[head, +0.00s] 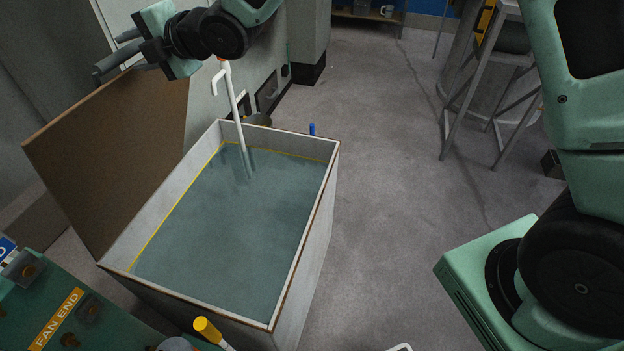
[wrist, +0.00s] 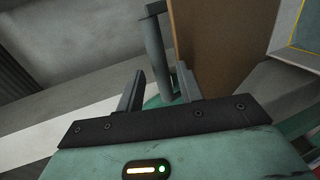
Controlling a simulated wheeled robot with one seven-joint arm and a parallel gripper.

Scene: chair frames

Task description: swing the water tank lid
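The water tank (head: 318,215) is a pale, open-topped box holding grey-green water (head: 230,220), with a yellow line along its inner wall. Its lid, a brown board (head: 120,150), stands open, leaning up and outward along the left side; it also shows in the wrist view (wrist: 215,45). My gripper (head: 108,57) is above the lid's upper edge at the far left, its fingers pointing left. In the wrist view my gripper (wrist: 160,65) has its fingers apart, left of the board and apart from it. A grey upright bar (wrist: 154,45) shows between or beyond them.
A white pipe (head: 235,105) stands in the tank's far corner. The floor (head: 390,190) right of the tank is clear.

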